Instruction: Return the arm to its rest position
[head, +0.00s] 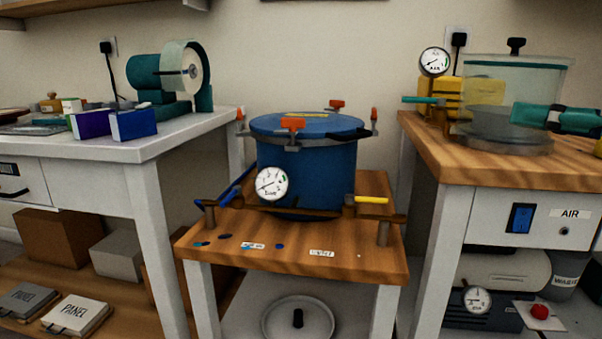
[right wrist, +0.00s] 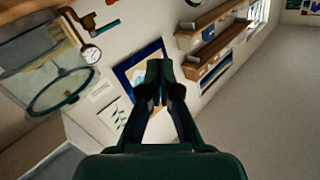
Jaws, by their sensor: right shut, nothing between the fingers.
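In that view the fingers point toward the wall, over a blue-framed picture. My left gripper and arm do not show.
A blue pressure pot (head: 305,175) with a gauge and orange clamps stands on the middle wooden stand (head: 350,260). A yellow unit with a gauge (head: 434,62) is beside the chamber. The left bench (head: 120,150) holds a green grinder-like machine (head: 165,75) and boxes. Wall shelves (right wrist: 215,25) show in the wrist view.

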